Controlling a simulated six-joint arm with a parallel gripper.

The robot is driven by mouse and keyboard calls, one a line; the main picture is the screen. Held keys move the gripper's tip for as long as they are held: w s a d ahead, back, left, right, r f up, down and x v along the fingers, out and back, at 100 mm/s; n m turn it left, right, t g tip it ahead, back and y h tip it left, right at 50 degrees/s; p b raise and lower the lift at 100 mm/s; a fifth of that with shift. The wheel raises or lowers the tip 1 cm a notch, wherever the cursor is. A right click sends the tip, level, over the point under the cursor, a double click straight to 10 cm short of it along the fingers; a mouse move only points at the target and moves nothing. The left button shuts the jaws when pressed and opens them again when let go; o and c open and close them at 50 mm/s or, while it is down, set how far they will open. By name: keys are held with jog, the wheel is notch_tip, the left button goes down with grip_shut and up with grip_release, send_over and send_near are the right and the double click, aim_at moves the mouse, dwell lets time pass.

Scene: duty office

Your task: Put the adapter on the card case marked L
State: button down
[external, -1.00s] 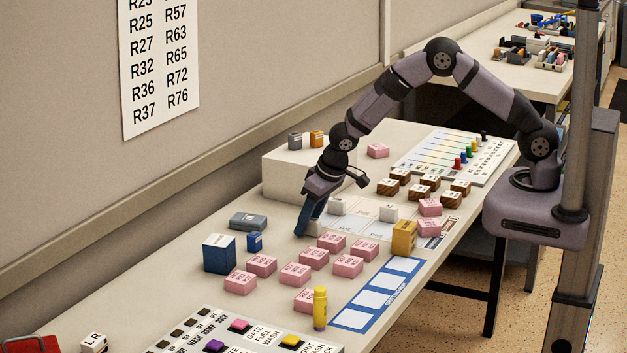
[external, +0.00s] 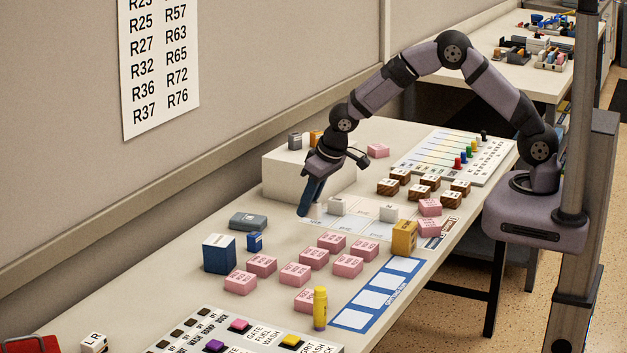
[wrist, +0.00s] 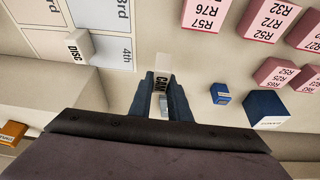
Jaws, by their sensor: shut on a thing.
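My gripper (external: 308,209) is shut on a small white block (external: 315,211) and holds it above the table. A flat blue-grey case (external: 248,221) lies on the table to the left of the gripper. A tall blue box (external: 219,254) and a small blue box (external: 254,241) stand in front of it. I cannot tell which thing is the adapter, and I read no lone L on any case.
Several pink boxes (external: 295,274) stand in front of the gripper. A white block marked DISC (wrist: 78,46) sits on a pale grid sheet (wrist: 104,15). A raised white platform (external: 290,174) is behind. A yellow bottle (external: 320,308) and an ochre box (external: 404,238) stand forward.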

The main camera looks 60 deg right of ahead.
jog(key=shift+r+b, duration=0.4)
jog(key=shift+r, duration=2.35)
